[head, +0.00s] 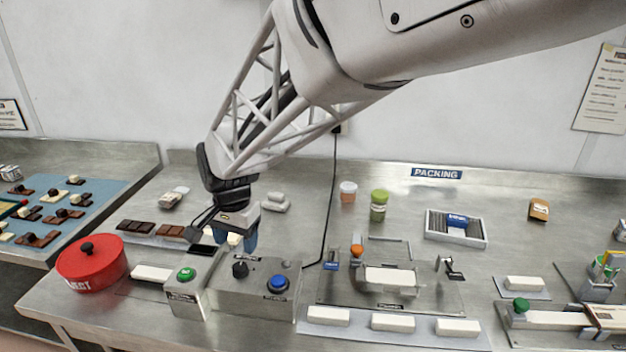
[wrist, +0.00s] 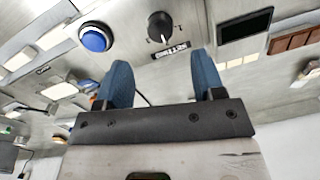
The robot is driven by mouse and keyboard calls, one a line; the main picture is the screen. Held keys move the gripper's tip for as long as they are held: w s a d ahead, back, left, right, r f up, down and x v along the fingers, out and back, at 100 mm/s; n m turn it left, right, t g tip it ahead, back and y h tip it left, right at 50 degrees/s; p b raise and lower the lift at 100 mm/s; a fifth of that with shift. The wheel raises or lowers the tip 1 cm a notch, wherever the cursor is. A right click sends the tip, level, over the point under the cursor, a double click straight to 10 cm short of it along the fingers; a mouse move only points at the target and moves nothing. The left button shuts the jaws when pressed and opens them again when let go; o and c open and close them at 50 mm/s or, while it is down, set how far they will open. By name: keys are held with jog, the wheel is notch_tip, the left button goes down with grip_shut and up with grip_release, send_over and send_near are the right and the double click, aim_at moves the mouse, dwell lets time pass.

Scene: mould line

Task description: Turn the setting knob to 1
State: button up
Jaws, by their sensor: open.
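The setting knob (head: 240,269) is a small black knob on top of the grey metal control box (head: 232,299). In the wrist view the knob (wrist: 160,26) has small marks around it and a black label beside it, seen upside down. I cannot read which mark it points to. My gripper (head: 247,242) has blue fingers and is above and behind the knob in the head view. In the wrist view my gripper (wrist: 162,70) is open and empty, its fingers apart, with the knob beyond the gap between them. The fingers do not touch the knob.
A blue button (head: 279,283) is right of the knob on the same box. A green button (head: 186,273) tops a box to the left. A red lidded pot (head: 91,265) stands further left. A dark screen (wrist: 244,25) and chocolate bars (head: 136,226) lie nearby.

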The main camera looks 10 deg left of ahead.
aim_at(240, 267)
jog(key=shift+f, duration=0.1)
jog(key=shift+a+f, duration=0.15)
jog(key=shift+f, duration=3.6)
jog(key=c, duration=0.9)
